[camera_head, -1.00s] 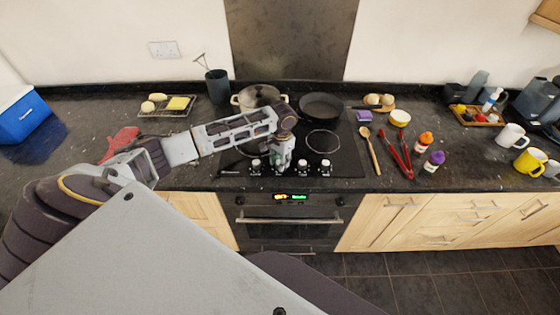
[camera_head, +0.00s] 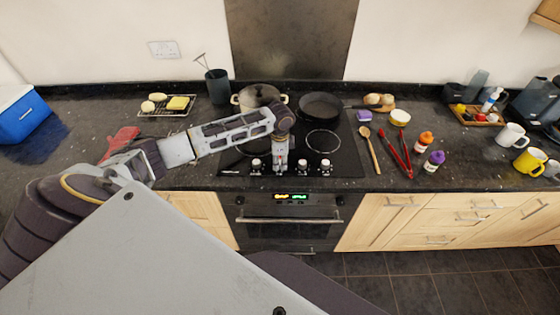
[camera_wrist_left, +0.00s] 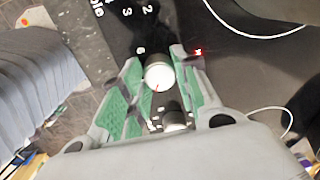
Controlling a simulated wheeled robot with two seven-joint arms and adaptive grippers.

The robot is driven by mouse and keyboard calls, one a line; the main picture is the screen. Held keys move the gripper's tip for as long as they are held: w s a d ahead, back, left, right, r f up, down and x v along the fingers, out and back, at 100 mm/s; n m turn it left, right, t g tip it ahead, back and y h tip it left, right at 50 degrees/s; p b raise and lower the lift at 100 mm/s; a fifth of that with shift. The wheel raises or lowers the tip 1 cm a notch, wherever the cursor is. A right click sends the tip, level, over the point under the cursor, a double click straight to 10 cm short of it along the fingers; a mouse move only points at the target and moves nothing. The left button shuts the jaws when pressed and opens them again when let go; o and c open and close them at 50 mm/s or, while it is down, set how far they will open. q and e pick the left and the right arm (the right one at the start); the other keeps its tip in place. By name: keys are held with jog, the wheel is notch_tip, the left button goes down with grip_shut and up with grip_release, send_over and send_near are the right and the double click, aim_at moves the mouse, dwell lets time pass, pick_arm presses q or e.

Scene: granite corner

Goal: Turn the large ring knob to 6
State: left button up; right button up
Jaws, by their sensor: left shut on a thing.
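My left gripper (camera_head: 281,166) points down at the row of knobs on the front of the black hob (camera_head: 345,160). In the left wrist view, its green-padded fingers (camera_wrist_left: 155,80) are shut on a pale round knob (camera_wrist_left: 158,72) with a short red mark on its lower part. A second knob (camera_wrist_left: 175,120) sits nearer the wrist. In the head view, the held knob is mostly hidden, between the left knob (camera_head: 256,165) and another knob (camera_head: 302,165). My right gripper is not in view.
A lidded pot (camera_head: 258,97) and a frying pan (camera_head: 320,106) stand on the back of the hob. A wooden spoon (camera_head: 371,148) and red tongs (camera_head: 396,151) lie to the right. The oven (camera_head: 290,230) is below.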

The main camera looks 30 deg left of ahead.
pick_arm(q)
jog(key=m, duration=0.6)
jog(key=shift+m, duration=0.4)
jog(key=m, duration=0.3)
jog(key=shift+a+m+h, duration=0.1)
jog(key=shift+m+h, duration=0.2)
jog(key=shift+m, duration=0.1)
jog(key=m, duration=0.3)
jog(key=shift+m, duration=0.4)
jog(key=m, duration=0.4)
jog(key=shift+a+m, duration=0.1)
jog(key=shift+m, duration=2.4)
jog(key=o, duration=1)
jog(key=shift+s, duration=0.1)
jog(key=shift+r, duration=0.15)
